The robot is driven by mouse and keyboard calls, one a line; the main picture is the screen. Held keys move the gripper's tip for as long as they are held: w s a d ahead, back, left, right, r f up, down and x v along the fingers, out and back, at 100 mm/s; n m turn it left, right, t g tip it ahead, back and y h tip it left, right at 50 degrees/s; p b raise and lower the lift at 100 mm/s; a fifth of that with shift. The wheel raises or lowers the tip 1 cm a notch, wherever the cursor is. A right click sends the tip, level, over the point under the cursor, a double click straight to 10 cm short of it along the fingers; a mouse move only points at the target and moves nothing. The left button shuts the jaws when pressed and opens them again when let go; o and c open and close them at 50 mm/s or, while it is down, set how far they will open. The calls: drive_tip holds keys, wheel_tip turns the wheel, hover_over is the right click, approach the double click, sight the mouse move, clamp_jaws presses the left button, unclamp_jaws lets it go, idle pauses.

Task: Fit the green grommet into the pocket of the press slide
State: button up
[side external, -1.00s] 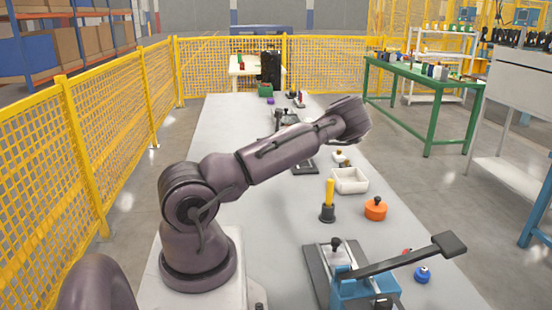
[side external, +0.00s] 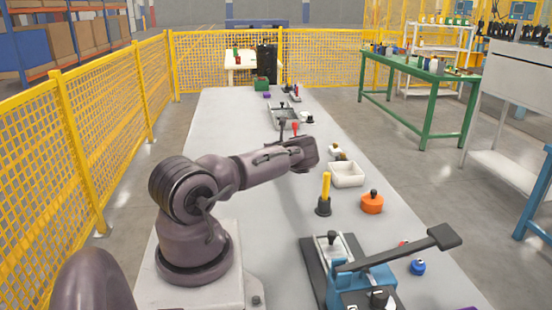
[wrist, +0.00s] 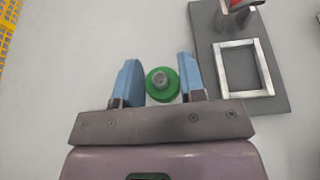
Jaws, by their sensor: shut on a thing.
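My gripper (wrist: 157,66) is shut on the green grommet (wrist: 151,90), which sits between its two blue fingers in the wrist view. The grommet is a green disc with a grey stud in its centre. In the side view the fingers and grommet are hidden behind my wrist. A blue lever press (side external: 362,288) stands in the front of the side view, with a long dark handle. A pale slide (side external: 326,253) with a black knob lies on its dark base. The slide's pocket cannot be made out. My gripper is well beyond the press, over the middle of the bench.
A dark plate (wrist: 278,101) with a pale square frame (wrist: 247,69) and a red-handled part lies right of my gripper. The side view shows a white bin (side external: 346,181), a yellow-handled tool (side external: 326,188), an orange knobbed part (side external: 372,205) and a blue knob (side external: 417,267).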

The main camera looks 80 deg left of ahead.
drive_tip(key=shift+a+f, duration=0.1)
drive_tip(key=shift+f, duration=1.55)
drive_tip(key=shift+f, duration=0.1)
drive_tip(key=o, duration=0.9)
drive_tip(key=shift+d+r, duration=0.3)
drive_tip(key=shift+r, duration=0.15)
drive_tip(key=v, duration=1)
drive_tip(key=shift+w+d, duration=0.1)
drive_tip(key=shift+d, duration=0.2)
drive_tip(key=shift+d+r, duration=0.1)
drive_tip(key=shift+d, duration=0.25)
drive_tip(key=shift+c, duration=1.1)
